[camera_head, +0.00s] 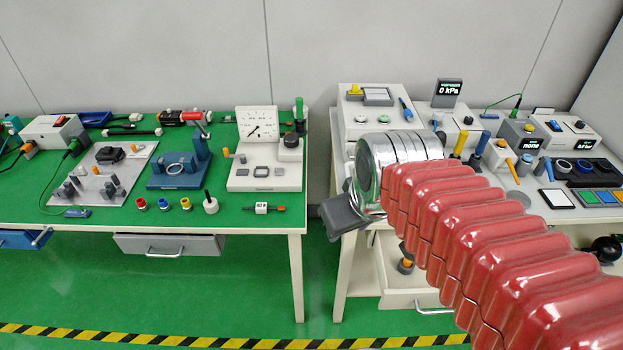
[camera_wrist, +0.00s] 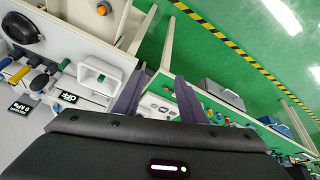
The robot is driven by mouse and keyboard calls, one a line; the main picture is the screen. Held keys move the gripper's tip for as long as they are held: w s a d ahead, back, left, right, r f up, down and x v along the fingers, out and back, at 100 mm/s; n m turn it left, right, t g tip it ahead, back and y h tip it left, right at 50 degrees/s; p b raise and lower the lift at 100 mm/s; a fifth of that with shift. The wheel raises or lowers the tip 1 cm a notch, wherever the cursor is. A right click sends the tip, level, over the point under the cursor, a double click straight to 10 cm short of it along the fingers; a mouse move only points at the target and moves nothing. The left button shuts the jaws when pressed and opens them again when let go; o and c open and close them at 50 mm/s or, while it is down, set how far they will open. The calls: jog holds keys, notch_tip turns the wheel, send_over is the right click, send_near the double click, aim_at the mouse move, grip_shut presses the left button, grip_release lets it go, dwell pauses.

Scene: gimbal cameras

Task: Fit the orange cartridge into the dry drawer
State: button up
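A small orange-topped piece with a dark base (camera_head: 407,264) sits in the open white drawer (camera_head: 430,293) under the right table; it may be the orange cartridge, but it is too small to be sure. It also shows as an orange round top in the wrist view (camera_wrist: 103,9). I cannot read whether this drawer is the dry one. My gripper (camera_head: 334,220) is at the left edge of the right table, left of and above the open drawer, apart from the orange piece. Its two fingers (camera_wrist: 160,85) stand apart with nothing seen between them.
The left table (camera_head: 110,213) carries several fixtures, with a grey drawer (camera_head: 168,245) and a blue drawer (camera_head: 18,240) below. Instruments crowd the right table. A gap separates the tables. Green floor (camera_head: 190,300) lies clear in front. My red arm covers part of the right table.

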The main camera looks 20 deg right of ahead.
jog(key=shift+m+t, duration=0.4)
jog(key=shift+m, duration=0.3)
jog(key=s+a, duration=0.1)
jog(key=s+a+r, duration=0.1)
jog(key=s+a, duration=0.1)
jog(key=shift+c, duration=0.9)
jog(key=shift+s, duration=0.15)
